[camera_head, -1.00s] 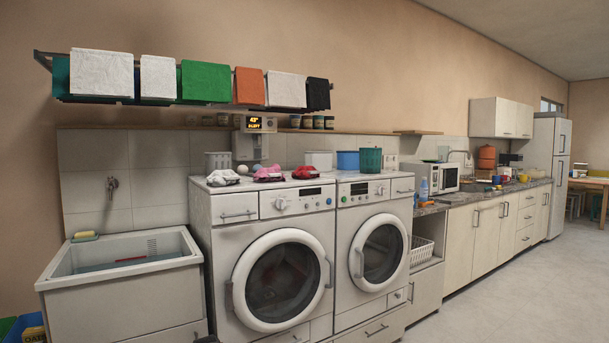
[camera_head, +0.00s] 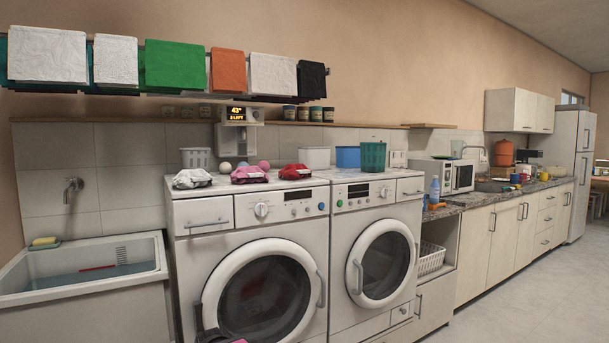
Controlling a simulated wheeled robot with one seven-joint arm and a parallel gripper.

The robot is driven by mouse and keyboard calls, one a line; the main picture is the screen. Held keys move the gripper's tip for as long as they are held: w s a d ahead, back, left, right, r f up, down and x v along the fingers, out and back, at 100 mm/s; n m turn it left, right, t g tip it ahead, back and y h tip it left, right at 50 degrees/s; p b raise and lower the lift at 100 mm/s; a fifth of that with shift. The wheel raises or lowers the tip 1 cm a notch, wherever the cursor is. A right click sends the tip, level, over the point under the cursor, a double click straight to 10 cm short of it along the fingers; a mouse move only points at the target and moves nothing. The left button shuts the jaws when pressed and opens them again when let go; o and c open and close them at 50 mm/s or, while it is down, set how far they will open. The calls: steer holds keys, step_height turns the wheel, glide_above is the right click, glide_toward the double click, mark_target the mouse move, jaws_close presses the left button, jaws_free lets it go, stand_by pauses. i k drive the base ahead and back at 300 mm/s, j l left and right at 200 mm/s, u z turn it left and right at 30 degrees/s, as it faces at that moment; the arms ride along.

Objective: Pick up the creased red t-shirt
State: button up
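A crumpled red garment (camera_head: 295,172), which fits the creased red t-shirt, lies on top of the white washing machines, near where the two meet. A crumpled pink garment (camera_head: 249,175) and a crumpled white one (camera_head: 192,179) lie to its left on the left machine (camera_head: 212,212). A dark and pinkish part (camera_head: 210,334) shows at the bottom edge in front of the left machine's door. It may be the end of my arm, but its fingers cannot be made out. It is well below the red garment and apart from it.
A shelf (camera_head: 110,89) with folded cloths hangs above. A sink (camera_head: 83,277) is at the left, and a counter (camera_head: 472,202) runs right. Floor (camera_head: 520,300) is clear at the right.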

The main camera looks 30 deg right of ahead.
mark_target(296, 170)
steer(key=l, duration=1)
steer(key=i+l+z, duration=0.15)
steer(key=l, duration=1.8)
